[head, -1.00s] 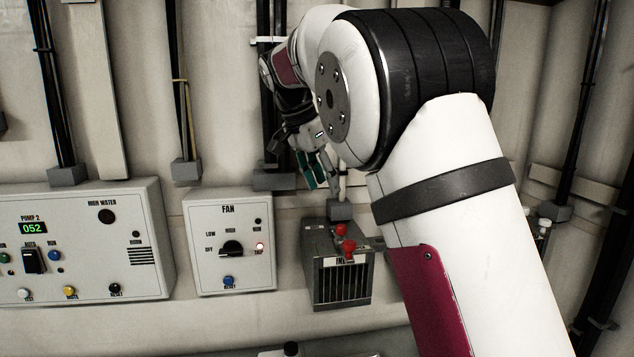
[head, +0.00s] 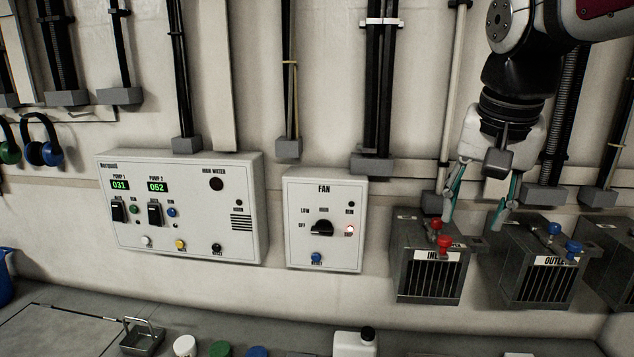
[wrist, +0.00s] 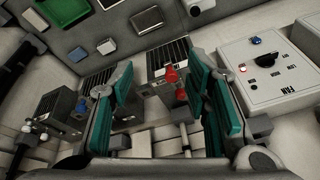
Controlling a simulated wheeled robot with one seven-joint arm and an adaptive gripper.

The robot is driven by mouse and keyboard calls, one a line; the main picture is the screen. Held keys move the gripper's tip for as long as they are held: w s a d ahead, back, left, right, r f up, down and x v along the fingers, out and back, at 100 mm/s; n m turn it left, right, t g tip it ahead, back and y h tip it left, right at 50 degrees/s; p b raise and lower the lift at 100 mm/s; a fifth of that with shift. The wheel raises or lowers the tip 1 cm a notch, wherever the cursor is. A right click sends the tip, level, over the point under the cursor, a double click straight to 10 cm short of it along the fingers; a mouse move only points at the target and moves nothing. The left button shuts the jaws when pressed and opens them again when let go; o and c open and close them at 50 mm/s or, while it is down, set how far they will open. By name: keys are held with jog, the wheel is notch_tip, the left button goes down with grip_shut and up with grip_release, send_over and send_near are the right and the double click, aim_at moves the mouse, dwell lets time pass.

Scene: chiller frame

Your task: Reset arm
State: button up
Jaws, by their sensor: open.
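My gripper (head: 478,212) hangs pointing down at the right of the head view, above and in front of the inlet box and the outlet box. Its two teal-padded fingers are spread apart with nothing between them. The wrist view also shows the open gripper (wrist: 165,100), with a red knob seen beyond the gap between the fingers. The arm comes down from the upper right corner of the head view. I cannot tell how far the fingertips are from the boxes.
The inlet box (head: 428,275) has red knobs, and the outlet box (head: 535,285) has blue knobs. The fan panel (head: 325,250) and pump panel (head: 190,225) are on the wall at left. A bench (head: 70,300) below holds a white bottle (head: 353,345), a small metal basket (head: 142,340) and coloured lids.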

jog(key=s+a+f+n+t, duration=0.1)
jog(key=s+f+n, duration=0.2)
jog(key=s, duration=0.5)
jog(key=s+a+f+n+t, duration=0.1)
jog(key=s+a+f+n, duration=0.1)
jog(key=s+f, duration=0.4)
jog(key=shift+s+n+y, duration=0.4)
jog(key=shift+s+n, duration=0.3)
jog(key=shift+s, duration=0.3)
